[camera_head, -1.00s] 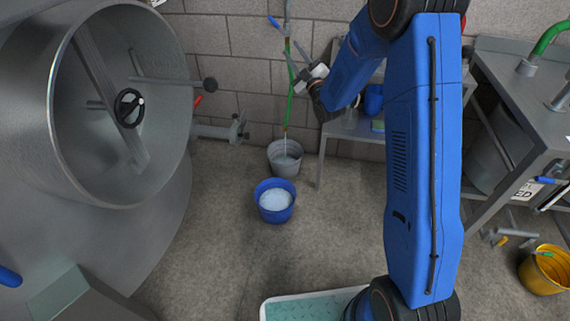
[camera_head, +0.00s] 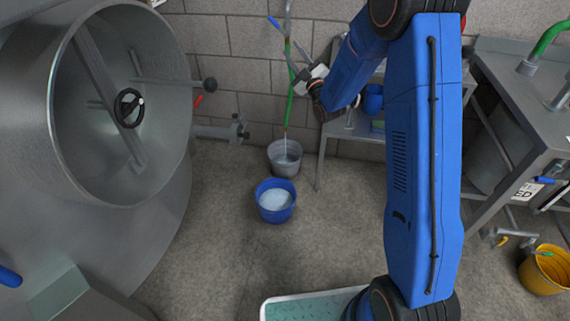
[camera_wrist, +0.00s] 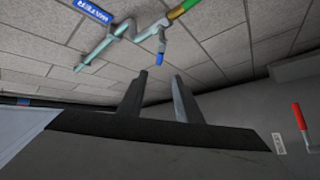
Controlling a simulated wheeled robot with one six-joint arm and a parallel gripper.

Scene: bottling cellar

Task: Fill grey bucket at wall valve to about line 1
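The grey bucket (camera_head: 285,169) stands upright on the floor by the wall. The green hose (camera_head: 289,100) hangs down above it, and a thin pale stream runs from its end into the bucket. Some liquid shows inside; the line marks cannot be made out. The wall valve's blue lever (camera_head: 275,22) is high on the wall; its blue tip (camera_wrist: 161,58) also shows in the wrist view. My gripper (camera_head: 297,58) is beside the hose, below the valve. In the wrist view its two fingers (camera_wrist: 160,76) are apart with nothing between them.
A blue bucket (camera_head: 275,214) with pale contents stands just in front of the grey one. A large steel tank (camera_head: 60,130) fills the left. A small table (camera_head: 340,128) and a steel bench (camera_head: 515,85) are right. A yellow bucket (camera_head: 545,277) stands lower right. Middle floor is clear.

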